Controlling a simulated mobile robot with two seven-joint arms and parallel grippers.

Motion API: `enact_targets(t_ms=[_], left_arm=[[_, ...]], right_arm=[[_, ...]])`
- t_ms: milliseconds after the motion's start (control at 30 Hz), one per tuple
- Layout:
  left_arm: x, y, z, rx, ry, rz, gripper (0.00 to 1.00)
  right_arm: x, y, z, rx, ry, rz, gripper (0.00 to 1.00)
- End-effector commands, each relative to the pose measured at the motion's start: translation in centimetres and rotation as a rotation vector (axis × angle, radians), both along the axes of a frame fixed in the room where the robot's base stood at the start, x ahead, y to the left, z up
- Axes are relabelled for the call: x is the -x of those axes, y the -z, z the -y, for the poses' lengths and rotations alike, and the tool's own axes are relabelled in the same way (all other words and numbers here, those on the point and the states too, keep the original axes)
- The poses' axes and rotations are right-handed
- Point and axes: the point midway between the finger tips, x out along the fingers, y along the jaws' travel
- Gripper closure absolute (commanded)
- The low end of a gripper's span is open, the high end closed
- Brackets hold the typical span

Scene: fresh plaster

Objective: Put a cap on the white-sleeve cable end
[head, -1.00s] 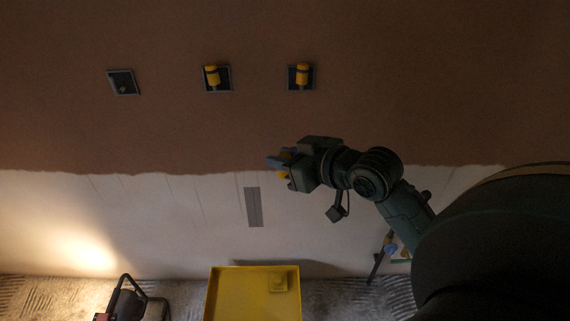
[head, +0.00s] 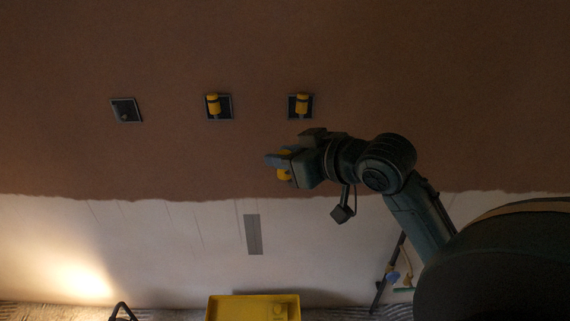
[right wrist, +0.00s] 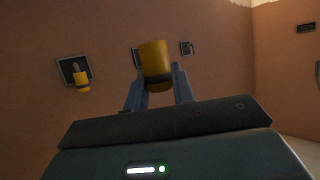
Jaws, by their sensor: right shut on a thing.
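My right gripper (head: 279,166) is shut on a yellow cap (head: 284,174) in front of the brown wall, below the right wall box. In the right wrist view the held cap (right wrist: 155,62) stands between the fingers. The left wall box (head: 126,110) shows a small bare cable end and no yellow cap; its sleeve colour is too dim to tell. The middle box (head: 229,113) and right box (head: 309,112) each have a yellow cap (head: 213,104) (head: 302,105) on their cable end. My left gripper is out of view.
A yellow tray (head: 225,308) is at the bottom edge. A grey strip (head: 253,234) is on the pale lower wall. A long tool (head: 390,275) leans at the right, beside my arm. The wall between the boxes is clear.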

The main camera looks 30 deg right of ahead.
Motion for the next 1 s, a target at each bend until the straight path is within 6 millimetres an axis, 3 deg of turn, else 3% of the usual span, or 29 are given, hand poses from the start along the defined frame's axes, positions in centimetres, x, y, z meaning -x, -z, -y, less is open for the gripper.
enact_targets(t_ms=[1000], left_arm=[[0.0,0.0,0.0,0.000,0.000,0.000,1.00]], right_arm=[[0.0,-7.3,0.0,0.001,-0.001,0.003,0.96]])
